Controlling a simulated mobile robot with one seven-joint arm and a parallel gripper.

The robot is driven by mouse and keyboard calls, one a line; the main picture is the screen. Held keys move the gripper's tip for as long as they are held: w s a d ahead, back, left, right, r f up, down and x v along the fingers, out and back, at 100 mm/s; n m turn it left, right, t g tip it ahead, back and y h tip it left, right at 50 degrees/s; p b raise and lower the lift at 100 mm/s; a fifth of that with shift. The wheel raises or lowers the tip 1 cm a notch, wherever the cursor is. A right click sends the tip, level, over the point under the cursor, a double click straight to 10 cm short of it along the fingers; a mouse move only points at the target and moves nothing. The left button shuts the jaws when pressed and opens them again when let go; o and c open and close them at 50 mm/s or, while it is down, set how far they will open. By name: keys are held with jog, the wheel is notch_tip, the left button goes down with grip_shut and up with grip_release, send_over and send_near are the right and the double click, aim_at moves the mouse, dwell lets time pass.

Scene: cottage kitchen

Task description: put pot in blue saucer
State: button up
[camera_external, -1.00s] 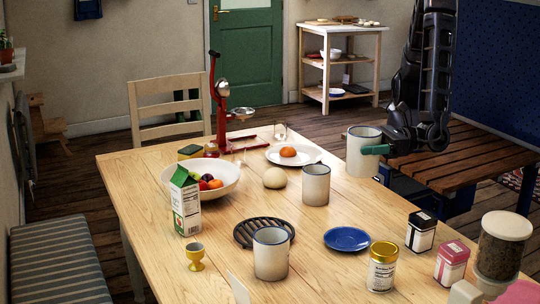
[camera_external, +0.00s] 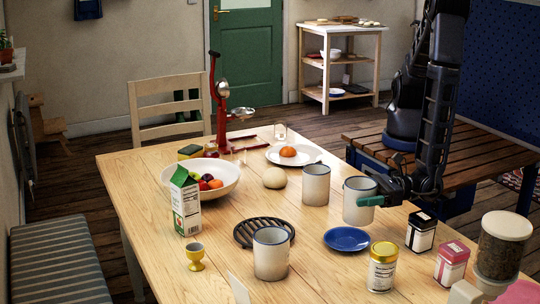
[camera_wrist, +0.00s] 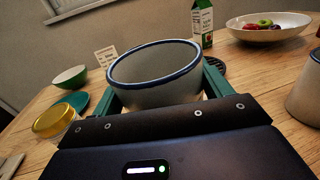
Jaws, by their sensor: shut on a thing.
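My gripper (camera_external: 369,201) is shut on a white pot (camera_external: 356,209) with a dark blue rim, its green fingers around the pot's sides. In the wrist view the pot (camera_wrist: 155,96) looks upright and open at the top, its inside empty as far as it shows. The pot is low over the right side of the table; I cannot tell whether its base touches the wood. The blue saucer (camera_external: 346,239) lies flat and empty on the table, just in front of the pot and slightly left of it.
Two similar blue-rimmed vessels stand near: one (camera_external: 316,184) close left of the pot, one (camera_external: 271,255) at the front by a black trivet (camera_external: 246,233). A gold-lidded jar (camera_external: 382,268) and a black-lidded canister (camera_external: 420,233) stand near the saucer.

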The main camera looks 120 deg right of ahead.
aim_at(345, 212)
jog(key=shift+f, duration=1.85)
jog(key=shift+f, duration=0.65)
jog(key=o, duration=1.3)
jog(key=shift+c, duration=0.2)
